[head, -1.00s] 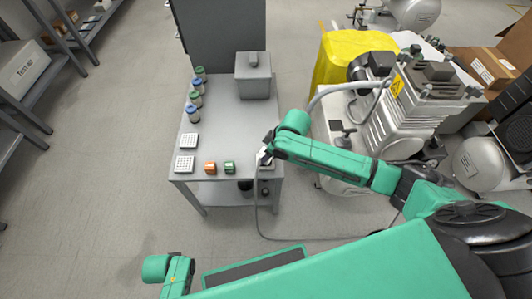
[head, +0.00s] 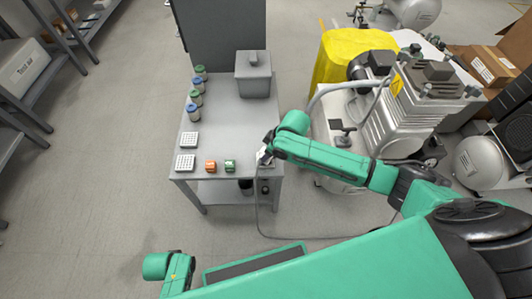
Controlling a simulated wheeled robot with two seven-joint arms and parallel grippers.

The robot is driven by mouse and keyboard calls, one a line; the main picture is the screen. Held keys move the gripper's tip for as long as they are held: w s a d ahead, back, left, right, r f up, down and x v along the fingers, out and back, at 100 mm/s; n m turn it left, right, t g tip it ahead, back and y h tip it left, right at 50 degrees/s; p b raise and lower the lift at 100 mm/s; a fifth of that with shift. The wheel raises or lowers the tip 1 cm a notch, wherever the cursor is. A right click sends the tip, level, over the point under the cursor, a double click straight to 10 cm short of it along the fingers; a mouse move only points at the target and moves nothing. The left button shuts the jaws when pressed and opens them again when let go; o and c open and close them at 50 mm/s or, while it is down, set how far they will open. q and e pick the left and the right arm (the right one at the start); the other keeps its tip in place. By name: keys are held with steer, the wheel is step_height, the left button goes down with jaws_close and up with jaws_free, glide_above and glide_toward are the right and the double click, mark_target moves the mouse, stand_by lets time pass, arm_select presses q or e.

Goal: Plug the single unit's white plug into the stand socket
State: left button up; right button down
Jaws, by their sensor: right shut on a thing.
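My right gripper (head: 264,158) is at the front right corner of the grey stand (head: 225,132), low beside the tabletop edge. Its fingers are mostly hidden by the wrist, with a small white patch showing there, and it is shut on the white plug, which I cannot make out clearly. A thin grey cable (head: 258,212) hangs from that spot to the floor and curves right toward the single unit (head: 385,115). A small dark fitting, perhaps the socket, shows just under the gripper; whether the plug touches it cannot be told. My left gripper is not in view.
On the stand are an orange block (head: 210,166), a green block (head: 230,166), two white trays (head: 185,162), several capped jars (head: 193,112) and a grey box (head: 253,75). A yellow-covered thing (head: 345,55) stands behind the compressor. Floor left of the stand is clear.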

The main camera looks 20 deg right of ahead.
steer(key=shift+f, duration=0.2)
jaws_free()
stand_by(0.3)
